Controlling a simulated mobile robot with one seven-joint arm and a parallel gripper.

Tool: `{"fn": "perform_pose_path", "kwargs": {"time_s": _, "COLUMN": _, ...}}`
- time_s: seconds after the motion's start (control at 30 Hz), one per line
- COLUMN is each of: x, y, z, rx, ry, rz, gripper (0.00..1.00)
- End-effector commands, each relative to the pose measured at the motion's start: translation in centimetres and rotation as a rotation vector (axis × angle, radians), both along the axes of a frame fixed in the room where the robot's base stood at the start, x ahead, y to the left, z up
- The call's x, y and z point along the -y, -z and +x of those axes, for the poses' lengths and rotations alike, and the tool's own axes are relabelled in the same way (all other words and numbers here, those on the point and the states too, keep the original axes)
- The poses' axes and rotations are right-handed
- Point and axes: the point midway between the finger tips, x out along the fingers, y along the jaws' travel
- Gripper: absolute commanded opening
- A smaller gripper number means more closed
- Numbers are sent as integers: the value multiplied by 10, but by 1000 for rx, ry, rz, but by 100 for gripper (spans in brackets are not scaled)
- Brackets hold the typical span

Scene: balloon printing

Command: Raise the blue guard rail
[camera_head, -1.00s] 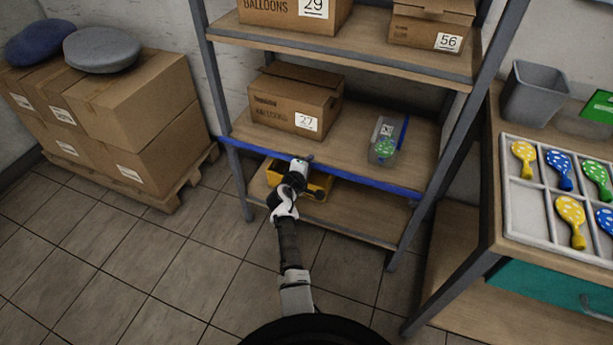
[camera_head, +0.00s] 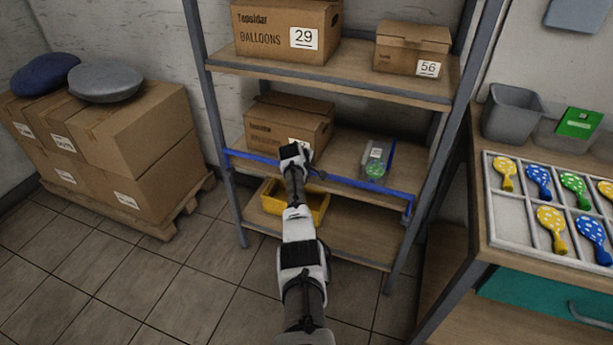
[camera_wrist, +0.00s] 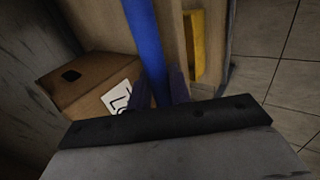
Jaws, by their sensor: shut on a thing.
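The blue guard rail (camera_head: 358,183) runs across the front of the middle shelf. It stands a little above the shelf's front edge, and its right end bends down along the right post. My gripper (camera_head: 295,157) is at the rail, left of its middle, in front of the box on that shelf. In the wrist view the blue rail (camera_wrist: 143,40) runs down between the two dark fingers of my gripper (camera_wrist: 164,90), which are shut on it. The part of the rail behind my gripper is hidden in the head view.
The middle shelf holds a cardboard box (camera_head: 262,130) and a clear container (camera_head: 376,160). A yellow bin (camera_head: 318,207) sits on the shelf below. Boxes labelled 29 (camera_head: 270,40) and 56 (camera_head: 408,52) stand above. A table with a balloon tray (camera_head: 510,220) is at right.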

Motion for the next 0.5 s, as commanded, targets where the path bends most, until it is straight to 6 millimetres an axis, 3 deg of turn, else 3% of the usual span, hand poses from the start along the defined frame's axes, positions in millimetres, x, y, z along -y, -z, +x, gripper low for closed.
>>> {"fn": "perform_pose_path", "kwargs": {"time_s": 0.5, "x": 2, "y": -2, "z": 3, "rx": -41, "ry": 1, "rz": 13, "gripper": 0}}
